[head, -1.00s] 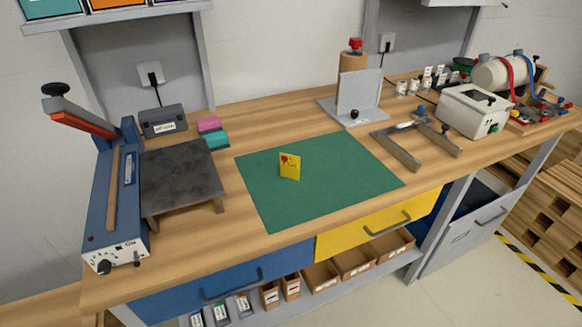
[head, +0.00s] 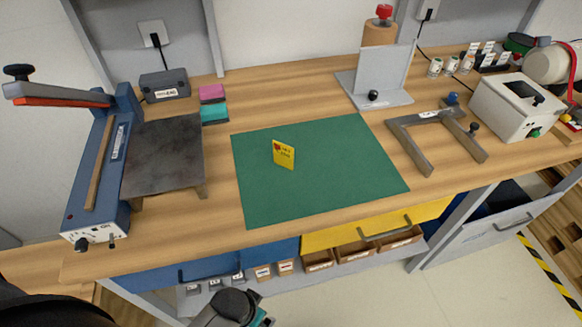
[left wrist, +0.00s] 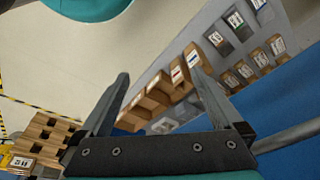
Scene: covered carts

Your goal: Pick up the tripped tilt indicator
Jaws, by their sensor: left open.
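A small yellow tilt indicator (head: 286,156) with a red mark stands upright on the green mat (head: 340,170) on the workbench. Its printed text is too small to read. My left gripper shows in the left wrist view (left wrist: 165,95) with its two fingers apart and nothing between them. It is below the bench top, facing the floor and the lower shelf. In the head view a part of my arm (head: 232,308) shows at the bottom, in front of the bench and well apart from the indicator. My right gripper is not in view.
A blue sealing device (head: 105,170) and dark plate (head: 165,155) stand left of the mat. A grey angle plate (head: 385,75), a clamp frame (head: 410,150) and a white box (head: 515,110) stand right. The mat around the indicator is clear.

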